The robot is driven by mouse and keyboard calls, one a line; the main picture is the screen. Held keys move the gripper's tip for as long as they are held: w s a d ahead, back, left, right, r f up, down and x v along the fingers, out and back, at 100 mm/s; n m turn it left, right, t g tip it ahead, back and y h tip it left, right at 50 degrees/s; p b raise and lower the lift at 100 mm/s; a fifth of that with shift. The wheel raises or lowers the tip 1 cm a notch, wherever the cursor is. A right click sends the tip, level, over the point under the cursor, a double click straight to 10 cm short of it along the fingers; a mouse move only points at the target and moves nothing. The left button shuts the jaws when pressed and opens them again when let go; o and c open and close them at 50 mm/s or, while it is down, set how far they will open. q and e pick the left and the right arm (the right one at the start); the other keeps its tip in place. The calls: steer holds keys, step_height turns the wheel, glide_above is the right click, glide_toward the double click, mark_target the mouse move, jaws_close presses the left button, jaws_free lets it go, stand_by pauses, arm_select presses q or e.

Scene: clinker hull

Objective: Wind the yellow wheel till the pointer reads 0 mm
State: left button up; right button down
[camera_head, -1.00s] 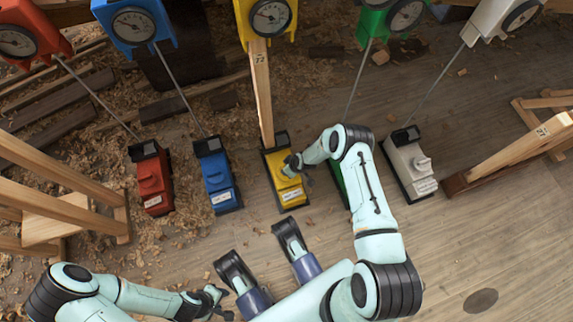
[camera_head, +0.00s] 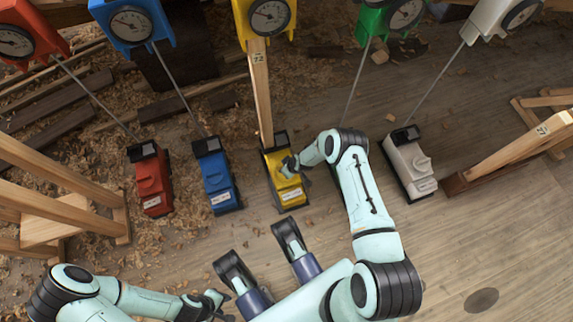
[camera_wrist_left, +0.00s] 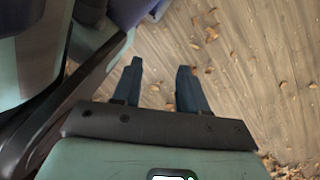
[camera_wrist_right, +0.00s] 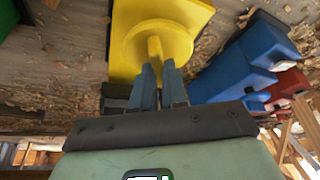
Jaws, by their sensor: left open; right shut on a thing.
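The yellow unit (camera_head: 288,192) stands on the floor mid-view, with a wooden post rising from it to a yellow-framed dial (camera_head: 268,17) with a pointer. The dial's reading is too small to make out. In the right wrist view the yellow wheel (camera_wrist_right: 135,45) is a round disc with a raised handle (camera_wrist_right: 155,47). My right gripper (camera_wrist_right: 160,72) is shut on that handle; in the head view it (camera_head: 289,165) partly covers the unit. My left gripper (camera_head: 219,297) is open and empty at the lower left; its fingers (camera_wrist_left: 160,72) stand apart over bare floor.
Red (camera_head: 151,180), blue (camera_head: 216,176) and white (camera_head: 409,165) units stand alongside, each with a rod to its own dial. A green dial (camera_head: 402,17) is at the back; its unit is hidden behind my right arm. Wooden trestles (camera_head: 65,205) flank the left. Shavings litter the floor.

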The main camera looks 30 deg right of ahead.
steer(key=shift+a+m+h+p, duration=0.15)
steer(key=shift+m+h+p, duration=0.25)
steer(key=shift+m, duration=0.8)
steer(key=shift+m+h, duration=0.4)
steer(key=shift+m, duration=0.5)
steer(key=m, duration=0.2)
steer(key=m+h+b, duration=0.1)
steer(key=m, duration=0.1)
steer(key=shift+a+h, duration=0.1)
steer(key=shift+h, duration=0.2)
steer(key=shift+m+g+h, duration=0.4)
steer(key=shift+m+h, duration=0.1)
steer(key=shift+m, duration=0.9)
steer(key=c, duration=1.2)
jaws_free()
steer(key=shift+o, duration=0.2)
